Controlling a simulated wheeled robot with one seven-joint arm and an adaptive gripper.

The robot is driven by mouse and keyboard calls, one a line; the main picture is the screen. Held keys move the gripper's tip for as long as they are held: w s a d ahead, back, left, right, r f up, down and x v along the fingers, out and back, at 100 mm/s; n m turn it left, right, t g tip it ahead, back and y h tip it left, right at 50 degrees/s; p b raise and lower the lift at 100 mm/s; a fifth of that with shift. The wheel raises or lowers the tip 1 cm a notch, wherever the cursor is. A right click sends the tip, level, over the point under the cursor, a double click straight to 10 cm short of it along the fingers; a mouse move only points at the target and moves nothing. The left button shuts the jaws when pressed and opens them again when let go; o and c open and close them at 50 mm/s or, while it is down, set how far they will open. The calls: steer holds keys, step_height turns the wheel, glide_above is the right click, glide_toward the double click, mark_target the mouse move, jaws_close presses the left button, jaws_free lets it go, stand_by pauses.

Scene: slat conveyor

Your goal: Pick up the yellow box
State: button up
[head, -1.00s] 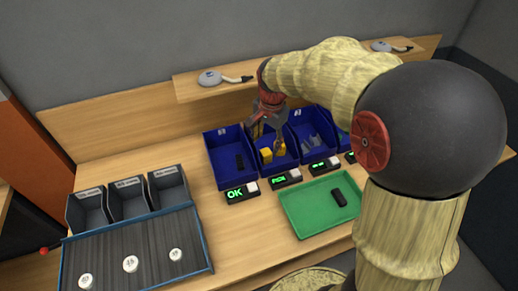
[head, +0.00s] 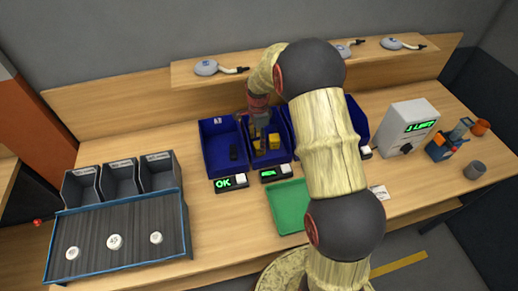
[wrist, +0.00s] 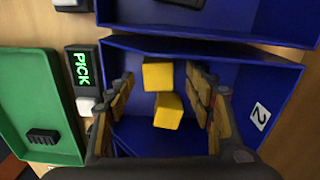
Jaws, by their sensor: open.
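Two yellow boxes lie in the blue bin (wrist: 250,75) marked 2. One yellow box (wrist: 158,75) is nearer the top in the wrist view, and another yellow box (wrist: 168,110) sits just below it, tilted and close to or touching it. In the head view one yellow box (head: 274,140) shows in the bin beside my gripper (head: 259,140). My gripper also shows in the wrist view (wrist: 160,77), open, its ridged yellow fingers apart on either side of the boxes. I cannot tell how far its tips are above the bin floor.
A green PICK display (wrist: 82,68) stands before the bin. A green tray (head: 287,207) holds a dark block (wrist: 42,136). The neighbouring blue bin (head: 218,135) holds a dark item. A slat conveyor (head: 118,240) is at left. The bin walls surround my fingers.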

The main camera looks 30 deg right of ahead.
step_height(320, 180, down, 4)
steer(key=shift+d+f, duration=0.1)
steer(key=shift+f, duration=0.1)
steer(key=shift+s, duration=0.1)
steer(key=shift+c, duration=0.9)
steer(key=c, duration=1)
steer(key=shift+o, duration=0.2)
steer(key=shift+r, duration=0.15)
